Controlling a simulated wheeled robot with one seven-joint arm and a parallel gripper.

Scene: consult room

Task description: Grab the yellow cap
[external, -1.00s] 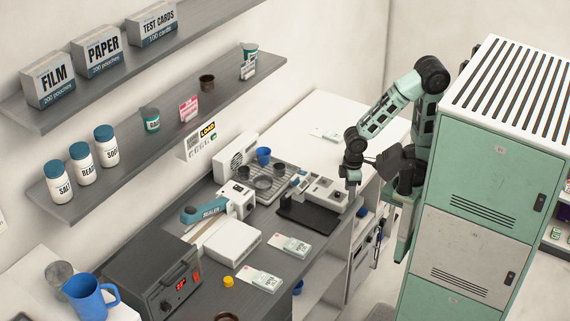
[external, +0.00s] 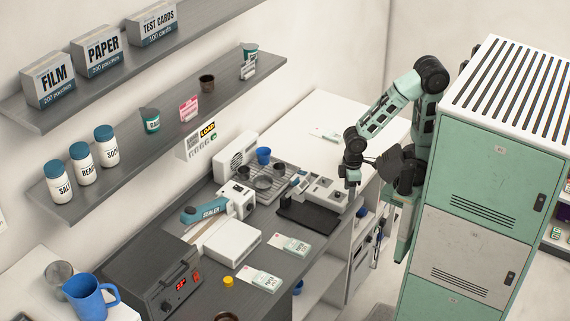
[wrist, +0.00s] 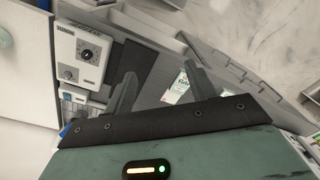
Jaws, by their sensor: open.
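The small yellow cap (external: 228,281) sits on the dark counter in the external view, between the black oven-like box and a white-green packet, near the counter's front edge. My gripper (external: 352,182) is at the right, above the counter's far end, well apart from the cap. In the wrist view my gripper (wrist: 160,90) shows two spread fingers with nothing between them. The cap cannot be made out in the wrist view.
A black box with a red display (external: 155,278) and a blue jug (external: 88,298) stand left of the cap. White-green packets (external: 259,279), a white box (external: 232,241) and a black tray (external: 308,214) lie along the counter. Green lockers (external: 490,165) stand at right.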

